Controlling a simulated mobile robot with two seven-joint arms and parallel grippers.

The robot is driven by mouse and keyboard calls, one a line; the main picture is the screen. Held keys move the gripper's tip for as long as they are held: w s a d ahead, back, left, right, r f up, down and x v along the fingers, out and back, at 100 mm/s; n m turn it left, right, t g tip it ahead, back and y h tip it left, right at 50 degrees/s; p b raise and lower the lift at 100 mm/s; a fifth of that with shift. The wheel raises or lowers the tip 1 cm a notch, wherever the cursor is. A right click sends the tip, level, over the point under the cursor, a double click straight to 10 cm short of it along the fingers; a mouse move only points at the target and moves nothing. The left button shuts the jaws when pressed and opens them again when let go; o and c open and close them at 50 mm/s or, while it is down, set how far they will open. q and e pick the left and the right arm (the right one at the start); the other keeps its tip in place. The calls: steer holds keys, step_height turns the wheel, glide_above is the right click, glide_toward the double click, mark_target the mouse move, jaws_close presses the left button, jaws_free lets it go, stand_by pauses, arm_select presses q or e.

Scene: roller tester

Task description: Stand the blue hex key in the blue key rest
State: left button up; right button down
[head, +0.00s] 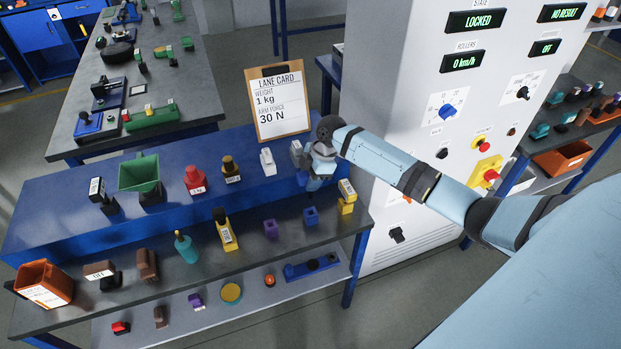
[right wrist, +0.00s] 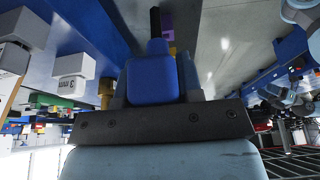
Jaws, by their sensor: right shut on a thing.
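My right gripper (head: 317,172) is shut on the blue hex key, above the back of the workbench. In the right wrist view the key's blue handle (right wrist: 152,78) sits between the fingers, with a dark shaft (right wrist: 155,22) pointing away from the gripper. In the head view the gripper largely hides the key. A small blue block with a dark opening on top, which looks like the blue key rest (head: 311,215), stands on the grey strip below and in front of the gripper, apart from it. My left gripper is not in view.
A purple block (head: 271,229) stands left of the blue one, and a yellow block with a labelled yellow piece (head: 346,206) stands right. A white labelled piece (head: 267,161) and the lane card (head: 287,103) are close to the gripper. The tester cabinet (head: 415,120) rises at right.

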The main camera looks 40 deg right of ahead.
mark_target(310, 194)
steer(key=shift+r, duration=0.15)
steer(key=shift+f, duration=0.7)
steer(key=shift+f+b, duration=1.4)
steer(key=shift+f, duration=0.9)
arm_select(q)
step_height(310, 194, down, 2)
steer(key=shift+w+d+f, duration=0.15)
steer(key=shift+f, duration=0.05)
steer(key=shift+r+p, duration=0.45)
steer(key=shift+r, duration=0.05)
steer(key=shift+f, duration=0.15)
arm_select(e)
steer(key=shift+f, duration=0.2)
steer(key=shift+f+b, duration=1.6)
steer(key=shift+f, duration=0.8)
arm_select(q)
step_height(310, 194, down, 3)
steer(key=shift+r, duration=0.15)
arm_select(e)
steer(key=c, duration=0.7)
jaws_free()
